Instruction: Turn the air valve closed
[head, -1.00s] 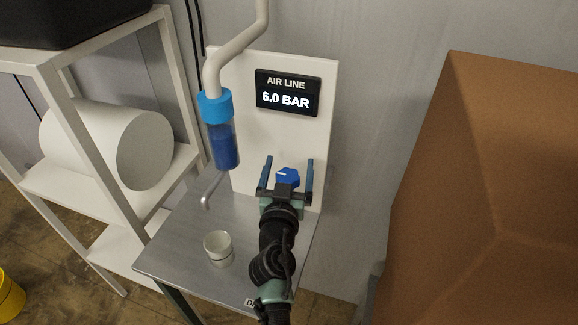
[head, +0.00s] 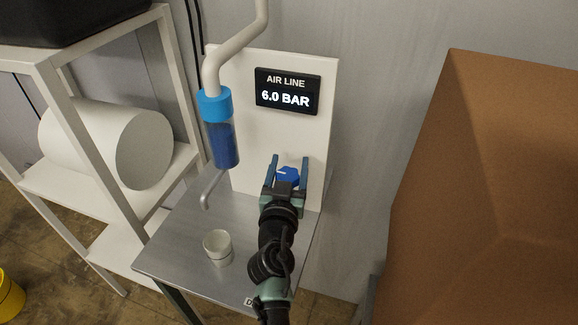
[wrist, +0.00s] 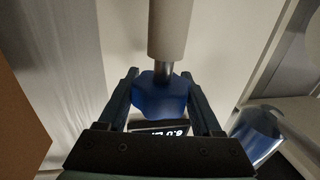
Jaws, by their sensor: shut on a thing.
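The air valve's blue knob (head: 288,174) is on the white panel, below the AIR LINE display (head: 287,92), which reads 6.0 BAR. My gripper (head: 286,170) is shut on the knob, with one finger on its left and one on its right. In the wrist view the blue knob (wrist: 160,98) sits between my two fingers (wrist: 160,100), in front of a metal stem and a pale cylinder. A white pointer mark shows on the knob in the head view; its exact angle is hard to read.
A blue filter bowl (head: 221,145) hangs from a pipe left of the panel, with a bent spout below. A small white cup (head: 218,247) stands on the metal table (head: 180,250). White shelves (head: 60,180) are at left; a large brown box (head: 490,190) is at right.

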